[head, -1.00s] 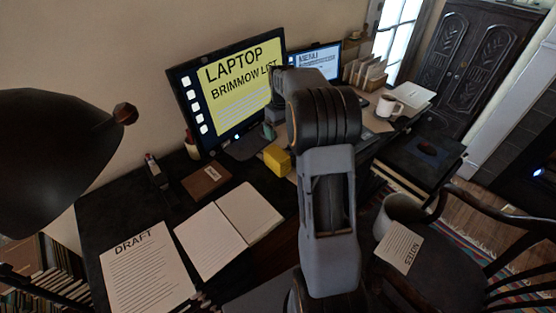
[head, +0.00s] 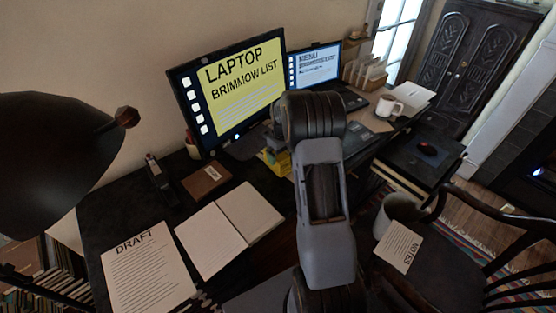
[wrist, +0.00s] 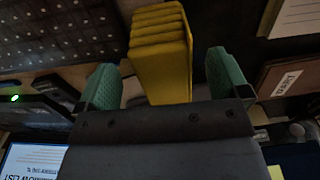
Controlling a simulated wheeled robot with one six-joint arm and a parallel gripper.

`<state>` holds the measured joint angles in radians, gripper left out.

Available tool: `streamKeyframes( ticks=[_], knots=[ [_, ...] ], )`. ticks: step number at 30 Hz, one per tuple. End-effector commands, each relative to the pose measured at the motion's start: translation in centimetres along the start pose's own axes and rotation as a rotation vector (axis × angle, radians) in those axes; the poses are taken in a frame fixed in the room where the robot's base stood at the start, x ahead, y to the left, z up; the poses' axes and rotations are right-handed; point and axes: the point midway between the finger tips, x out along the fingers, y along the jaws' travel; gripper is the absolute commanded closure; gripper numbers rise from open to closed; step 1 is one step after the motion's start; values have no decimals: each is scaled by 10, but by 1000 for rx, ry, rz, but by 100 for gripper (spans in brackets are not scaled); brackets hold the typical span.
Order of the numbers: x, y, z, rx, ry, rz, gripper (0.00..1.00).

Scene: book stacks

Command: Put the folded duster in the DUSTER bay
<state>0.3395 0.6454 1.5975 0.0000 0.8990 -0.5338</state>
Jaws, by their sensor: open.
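The folded duster (wrist: 161,55) is yellow with layered folds. In the wrist view it stands between the two teal finger pads of my gripper (wrist: 165,78), with a visible gap on each side. My gripper is open. In the head view the duster (head: 274,165) is on the desk below the large monitor, partly hidden by my gripper and arm. I cannot make out a DUSTER label or bay in either view.
A brown labelled book (head: 206,181), an open book (head: 229,230) and a DRAFT sheet (head: 147,269) lie left of my arm. The monitor (head: 228,92) stands close behind. A mug (head: 389,107) and letter rack (head: 366,73) stand further right.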

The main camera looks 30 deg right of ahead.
Motion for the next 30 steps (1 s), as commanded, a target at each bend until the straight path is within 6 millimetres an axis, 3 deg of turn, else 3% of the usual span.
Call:
streamKeyframes(
  ticks=[6,14,30],
  knots=[
    [19,0,0,0,-1,0,6],
    [20,0,0,0,0,0,6],
    [20,0,0,0,0,0,57]
  ],
)
